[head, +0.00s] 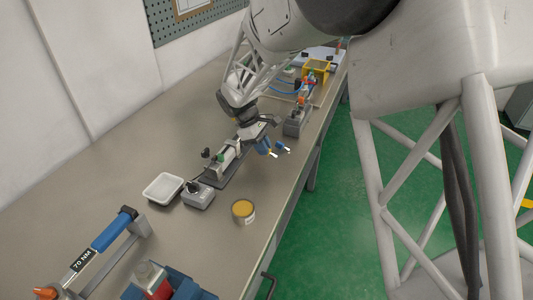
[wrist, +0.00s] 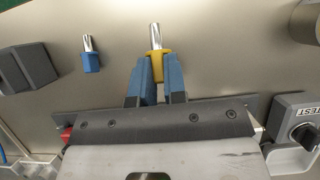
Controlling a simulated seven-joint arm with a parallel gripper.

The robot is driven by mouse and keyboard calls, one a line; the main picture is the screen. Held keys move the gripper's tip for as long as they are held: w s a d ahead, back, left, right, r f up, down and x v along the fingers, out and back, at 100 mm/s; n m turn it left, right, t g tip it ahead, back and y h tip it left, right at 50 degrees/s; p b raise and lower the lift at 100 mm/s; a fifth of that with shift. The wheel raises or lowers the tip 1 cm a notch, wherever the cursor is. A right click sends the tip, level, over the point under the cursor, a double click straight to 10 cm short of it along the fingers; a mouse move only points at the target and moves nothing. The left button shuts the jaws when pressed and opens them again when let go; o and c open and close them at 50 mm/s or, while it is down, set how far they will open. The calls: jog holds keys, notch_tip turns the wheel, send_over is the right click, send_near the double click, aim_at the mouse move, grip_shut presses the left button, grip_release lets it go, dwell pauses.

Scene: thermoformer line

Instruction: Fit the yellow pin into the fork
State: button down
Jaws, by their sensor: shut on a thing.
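My gripper (wrist: 156,78) has blue fingers shut on the yellow pin (wrist: 156,63), around its yellow collar. The pin's bare metal shank points away from the fingers. In the head view my gripper (head: 267,147) hangs over the bench beside a grey fixture; the pin's yellow part is too small to make out there. A blue pin (wrist: 91,55) with a metal shank is to the left of the held pin in the wrist view, apart from the fingers. I cannot clearly pick out the fork; a dark grey two-part block (wrist: 27,68) shows at the left.
The grey fixture (head: 228,160) stands close to my gripper. A grey knob box (head: 198,196), a white tray (head: 163,188) and a yellow-topped tin (head: 243,211) stand nearer. A grey block (head: 296,121) is beyond my gripper. The bench's right edge drops to green floor.

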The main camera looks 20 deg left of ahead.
jog(key=shift+w+a+y, duration=0.15)
jog(key=shift+a+y, duration=0.55)
jog(key=w+a+r+y, duration=0.9)
jog(key=w+y, duration=0.3)
jog(key=shift+w+a+y, duration=0.3)
jog(key=shift+w+a, duration=0.05)
jog(key=shift+f, duration=0.1)
jog(key=shift+f, duration=2.8)
jog(key=shift+f, duration=1.85)
dwell(0.7)
